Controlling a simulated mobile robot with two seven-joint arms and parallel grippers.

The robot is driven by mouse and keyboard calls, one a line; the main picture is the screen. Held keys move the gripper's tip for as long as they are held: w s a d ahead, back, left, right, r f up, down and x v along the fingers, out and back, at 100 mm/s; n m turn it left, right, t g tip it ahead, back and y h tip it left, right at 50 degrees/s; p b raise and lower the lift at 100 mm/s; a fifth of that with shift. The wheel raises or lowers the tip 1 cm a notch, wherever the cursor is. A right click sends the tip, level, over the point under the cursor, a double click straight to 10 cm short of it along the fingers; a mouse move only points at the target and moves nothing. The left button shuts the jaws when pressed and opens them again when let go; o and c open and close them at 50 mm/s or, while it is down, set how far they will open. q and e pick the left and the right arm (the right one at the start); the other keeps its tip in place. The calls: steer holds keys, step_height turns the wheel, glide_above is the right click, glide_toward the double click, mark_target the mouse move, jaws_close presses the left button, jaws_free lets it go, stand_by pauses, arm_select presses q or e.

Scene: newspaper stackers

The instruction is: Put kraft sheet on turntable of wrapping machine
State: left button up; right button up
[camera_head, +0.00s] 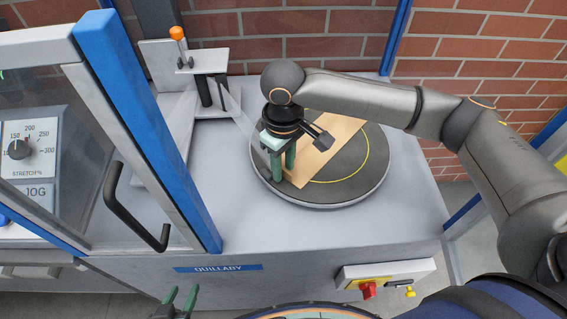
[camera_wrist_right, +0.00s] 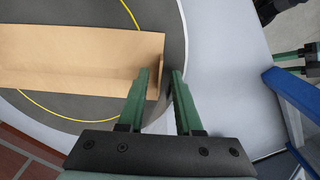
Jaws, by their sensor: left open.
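The brown kraft sheet (camera_head: 337,134) lies across the dark round turntable (camera_head: 365,182) of the wrapping machine. In the right wrist view the sheet (camera_wrist_right: 70,55) reaches in from the left, and its near end has an upturned lip. My right gripper (camera_head: 283,174) points down at the sheet's left end. In its wrist view the fingers (camera_wrist_right: 162,78) stand apart, one over the sheet and one just past its end, with a gap beside the lip. In the head view my arm hides part of the sheet. My left gripper (camera_head: 181,296) is open and empty at the bottom edge, in front of the machine.
A blue post (camera_head: 145,130) and a glass door with a black handle (camera_head: 125,215) stand left of the turntable. A film carriage with an orange knob (camera_head: 177,33) stands behind. A red switch (camera_head: 369,290) sits on the front. The brick wall closes the back.

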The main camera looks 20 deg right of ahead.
step_height(320, 180, up, 12)
steer(key=p, duration=0.1)
steer(key=shift+r+p, duration=0.15)
steer(key=shift+p, duration=0.15)
